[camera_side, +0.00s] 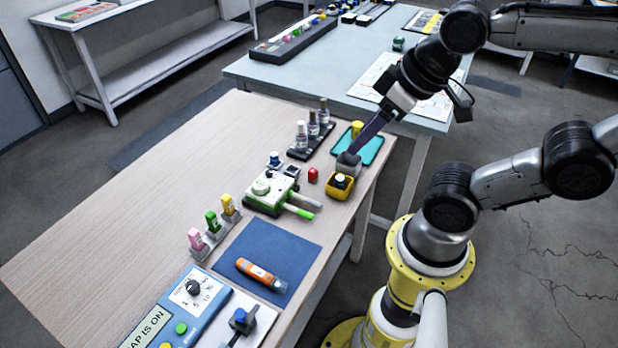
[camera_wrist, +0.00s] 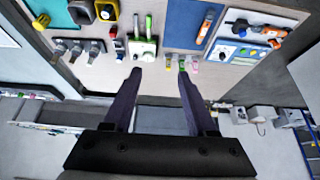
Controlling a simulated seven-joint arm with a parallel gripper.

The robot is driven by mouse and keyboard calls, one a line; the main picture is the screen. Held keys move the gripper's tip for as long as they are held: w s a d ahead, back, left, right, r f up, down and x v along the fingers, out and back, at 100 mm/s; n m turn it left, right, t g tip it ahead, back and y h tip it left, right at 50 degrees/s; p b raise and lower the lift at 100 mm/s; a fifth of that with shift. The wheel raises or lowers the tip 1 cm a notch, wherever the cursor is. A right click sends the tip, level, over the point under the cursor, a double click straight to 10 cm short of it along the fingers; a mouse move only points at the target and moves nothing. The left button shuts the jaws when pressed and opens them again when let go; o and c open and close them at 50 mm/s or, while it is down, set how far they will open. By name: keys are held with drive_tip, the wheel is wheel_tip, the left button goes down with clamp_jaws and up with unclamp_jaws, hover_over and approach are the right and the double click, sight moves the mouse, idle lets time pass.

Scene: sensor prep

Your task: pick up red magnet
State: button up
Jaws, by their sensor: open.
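The red magnet (camera_side: 313,174) is a small red piece on the wooden table, between the green-and-white device and the yellow box. In the wrist view it is a small red spot (camera_wrist: 114,31) near the top, left of the same device. My gripper (camera_side: 351,153) is above the table, up and to the right of the magnet in the side view. In the wrist view its two dark purple fingers (camera_wrist: 159,74) are spread apart with nothing between them. The magnet lies well beyond the fingertips there, not between them.
The yellow box (camera_side: 340,193) and a grey block (camera_side: 348,167) stand right of the magnet. The green-and-white device (camera_side: 268,193) is on its left, and a rack of vials (camera_side: 312,138) stands behind. A blue mat (camera_side: 262,247) lies in front. The table's left side is clear.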

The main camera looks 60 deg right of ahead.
idle(0.4)
drive_tip(key=shift+o, duration=0.4)
